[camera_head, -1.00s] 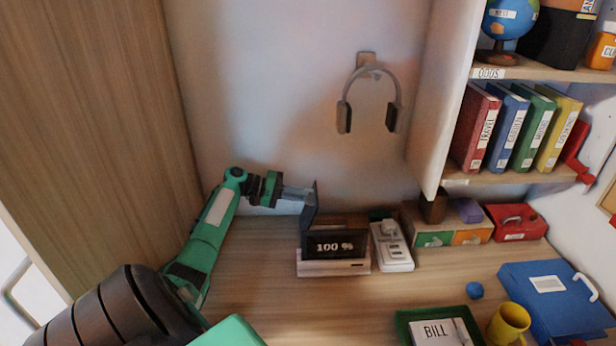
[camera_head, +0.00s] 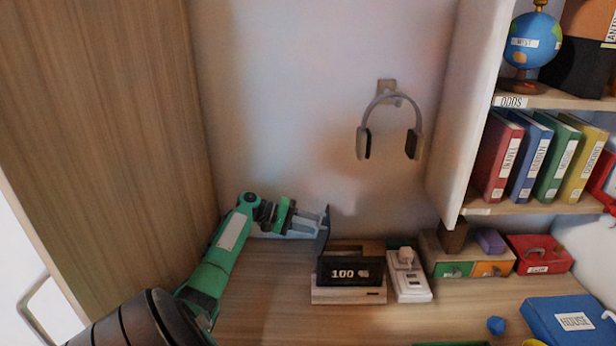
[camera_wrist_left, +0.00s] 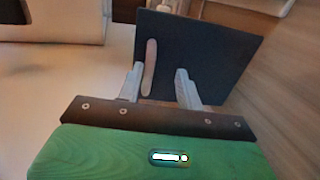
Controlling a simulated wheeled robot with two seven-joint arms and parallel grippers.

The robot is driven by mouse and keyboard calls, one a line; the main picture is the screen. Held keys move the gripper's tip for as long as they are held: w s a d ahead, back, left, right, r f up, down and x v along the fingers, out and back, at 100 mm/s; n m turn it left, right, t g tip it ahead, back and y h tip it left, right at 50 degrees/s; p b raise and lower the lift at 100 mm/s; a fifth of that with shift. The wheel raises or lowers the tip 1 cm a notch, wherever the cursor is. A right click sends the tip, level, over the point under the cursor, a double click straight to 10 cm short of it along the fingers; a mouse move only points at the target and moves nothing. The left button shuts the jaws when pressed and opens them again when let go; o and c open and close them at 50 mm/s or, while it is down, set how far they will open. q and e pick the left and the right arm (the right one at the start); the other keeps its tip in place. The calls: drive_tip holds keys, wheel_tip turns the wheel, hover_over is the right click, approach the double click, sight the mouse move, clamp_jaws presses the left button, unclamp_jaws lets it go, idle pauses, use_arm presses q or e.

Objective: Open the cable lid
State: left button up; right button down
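The cable lid appears as a dark thin panel (camera_head: 322,232), standing steeply upright at the back of the desk, just left of the display block. In the left wrist view it is a dark flat panel (camera_wrist_left: 205,55) with a pale oblong slot or mark near its left side. My left gripper (camera_head: 316,224) is at the lid's left side, its fingers pointing at the panel. In the wrist view the two fingers (camera_wrist_left: 160,80) are apart with nothing visible held between them. Their tips are at or very near the panel; contact is unclear. My right gripper is out of view.
A display block (camera_head: 348,294) reading 100 stands beside the lid, with a white power strip (camera_head: 411,287) to its right. Headphones (camera_head: 390,125) hang on the wall above. A small drawer box (camera_head: 470,267) and red box (camera_head: 540,254) stand farther right. The front left desk is clear.

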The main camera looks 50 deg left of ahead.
use_arm(q)
drive_tip(key=shift+w+a+r, duration=0.1)
drive_tip(key=shift+a+r, duration=0.05)
